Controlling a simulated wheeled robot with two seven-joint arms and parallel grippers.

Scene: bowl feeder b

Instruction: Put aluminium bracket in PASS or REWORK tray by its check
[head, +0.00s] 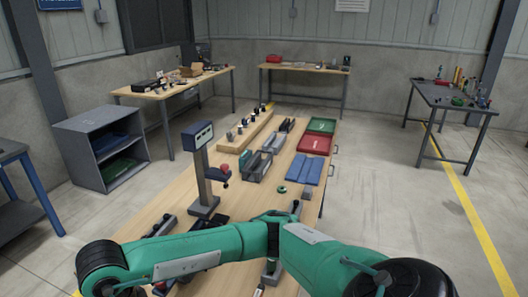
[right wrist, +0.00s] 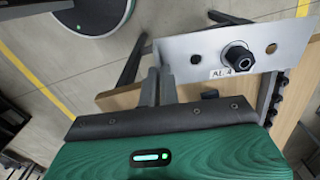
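The aluminium bracket (right wrist: 220,52) is a flat silver plate in the right wrist view. It has dark holes, a black bolt-like fitting (right wrist: 238,58) and a small white label, whose marking I cannot read surely. My right gripper (right wrist: 157,88) is shut on its left end. In the head view a green tray (head: 322,125) and a red tray (head: 328,146) lie at the table's far right; their lettering is too small to read. A dark post with a display head (head: 198,134) stands on the table's left side. My left gripper's fingers do not show.
The wooden table (head: 165,205) holds grey bins (head: 256,166), blue trays (head: 305,169), a green ring (head: 282,190) and a wooden rack (head: 232,146) with dark parts. My green arms cover the table's near end. Side tables and a grey shelf (head: 90,125) stand away.

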